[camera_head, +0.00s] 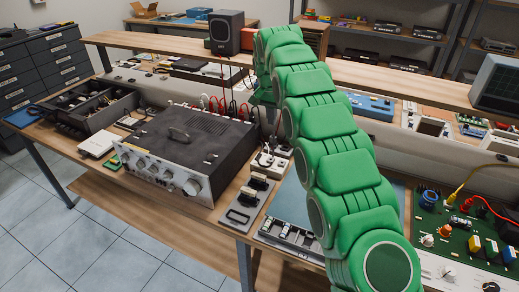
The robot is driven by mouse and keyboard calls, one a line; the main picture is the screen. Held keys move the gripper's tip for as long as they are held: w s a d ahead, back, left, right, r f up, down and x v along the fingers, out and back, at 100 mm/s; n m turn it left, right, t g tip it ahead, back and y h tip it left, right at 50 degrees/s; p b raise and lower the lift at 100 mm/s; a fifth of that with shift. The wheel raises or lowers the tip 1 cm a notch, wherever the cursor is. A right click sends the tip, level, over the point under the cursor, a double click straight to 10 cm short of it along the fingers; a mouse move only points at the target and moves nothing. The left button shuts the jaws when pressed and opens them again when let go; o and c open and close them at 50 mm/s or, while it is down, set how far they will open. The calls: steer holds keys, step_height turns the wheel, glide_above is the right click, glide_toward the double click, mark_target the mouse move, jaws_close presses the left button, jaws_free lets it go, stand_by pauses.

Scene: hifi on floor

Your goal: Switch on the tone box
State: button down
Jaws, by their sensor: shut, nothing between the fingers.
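I cannot tell for certain which device is the tone box. A large amplifier-like box (190,147) with a dark top and a silver front with several knobs stands on the bench, left of my green arm. Whether it is on cannot be told. A grey plate with small black parts (245,203) lies between it and my arm. A green circuit board (465,232) with knobs and coloured parts is at the right. My arm rises through the middle and bends down at its far end, behind the amplifier's right side. My gripper's fingers are hidden or not discernible there.
A black speaker (227,32) stands on the raised wooden shelf (150,42). Red and black cables (215,103) run behind the amplifier. An open dark case (93,108) is at the left. A grey-framed screen (497,84) stands at the right. Tiled floor (95,250) is clear in front.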

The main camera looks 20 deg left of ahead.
glide_toward(260, 154)
steer(key=f, duration=0.5)
steer(key=shift+w+d+f, duration=0.15)
steer(key=shift+w+f, duration=0.1)
steer(key=shift+w, duration=0.05)
steer(key=shift+w+f, duration=0.1)
steer(key=shift+f, duration=0.55)
steer(key=shift+f, duration=0.1)
